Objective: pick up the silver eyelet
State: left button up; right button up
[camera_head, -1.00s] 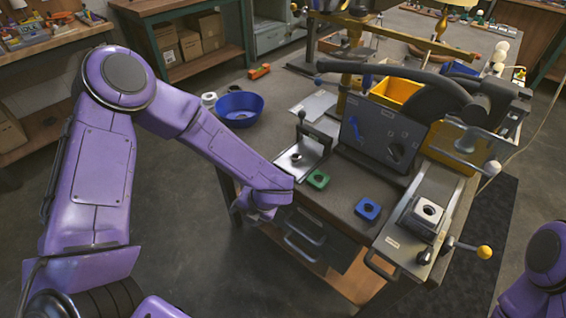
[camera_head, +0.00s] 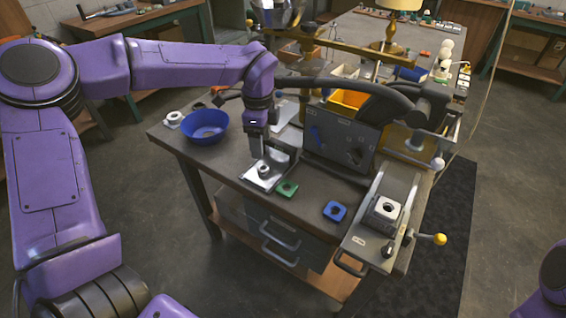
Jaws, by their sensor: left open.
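A small silver ring-shaped part with a dark centre, which looks like the silver eyelet (camera_head: 263,170), sits on a flat silver plate (camera_head: 248,178) near the bench's front edge. My left gripper (camera_head: 257,156) points down just above and behind it. The gripper is open; its fingers are small and partly merge with the grey fixture, and I cannot tell whether they touch the eyelet. My right gripper is out of view; only a purple piece of my right arm shows at the lower right.
A green block (camera_head: 287,188) and a blue block (camera_head: 335,211) lie right of the plate. A blue bowl (camera_head: 207,138) is at the left. A grey upright panel (camera_head: 338,150) stands behind. A press with a yellow-knobbed lever (camera_head: 440,239) is at the right.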

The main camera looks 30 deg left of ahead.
aim_at(263, 168)
pick_arm(q)
jog(key=f, duration=0.3)
jog(key=f+p, duration=0.1)
jog(key=f, duration=0.2)
jog(key=w+f+p, duration=0.1)
jog(key=f, duration=0.2)
jog(key=shift+a+f, duration=0.35)
jog(key=shift+f, duration=0.3)
jog(key=c, duration=1.1)
